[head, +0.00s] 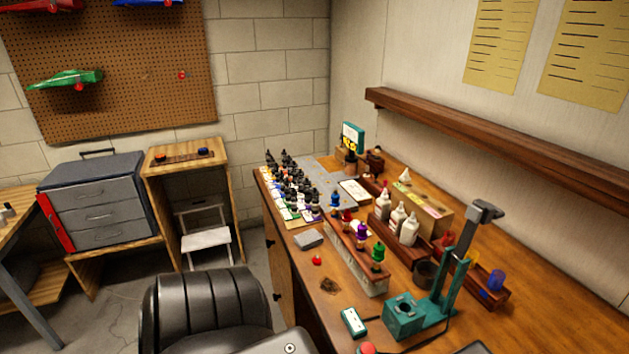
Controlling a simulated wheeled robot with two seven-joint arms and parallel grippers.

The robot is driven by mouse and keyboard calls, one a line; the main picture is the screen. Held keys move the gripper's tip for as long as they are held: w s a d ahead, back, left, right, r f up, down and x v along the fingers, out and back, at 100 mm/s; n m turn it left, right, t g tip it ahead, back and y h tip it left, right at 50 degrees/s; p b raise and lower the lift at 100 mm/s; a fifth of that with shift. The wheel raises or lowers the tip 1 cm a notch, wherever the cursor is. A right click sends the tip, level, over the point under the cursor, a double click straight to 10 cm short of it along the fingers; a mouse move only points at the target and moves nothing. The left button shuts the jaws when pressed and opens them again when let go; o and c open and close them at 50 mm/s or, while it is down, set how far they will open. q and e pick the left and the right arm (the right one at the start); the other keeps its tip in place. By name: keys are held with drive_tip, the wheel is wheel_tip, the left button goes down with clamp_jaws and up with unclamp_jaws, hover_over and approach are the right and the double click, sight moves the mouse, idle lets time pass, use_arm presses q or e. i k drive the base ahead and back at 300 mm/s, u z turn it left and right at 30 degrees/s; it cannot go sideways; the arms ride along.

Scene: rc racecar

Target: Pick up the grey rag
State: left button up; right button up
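A small grey, flat, folded-looking item (308,239) lies on the wooden workbench (292,262), near its left edge. It looks like the grey rag, but it is too small to be sure of its material. It lies just in front of the rows of small bottles. Nothing is holding it. Neither of my grippers shows in the head view; only dark grey parts, seemingly of my own arms, show at the bottom edge.
A black chair (205,310) stands before the workbench. Several small bottles (300,190) stand behind the grey item. A red object (317,260) and a brown patch (330,286) lie nearer. A bottle rack (358,262) and teal stand (405,318) are to the right.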

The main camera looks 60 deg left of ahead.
sight(305, 241)
drive_tip(key=k, duration=0.4)
drive_tip(key=u, duration=1.6)
drive_tip(key=i, duration=0.3)
drive_tip(key=u, duration=0.25)
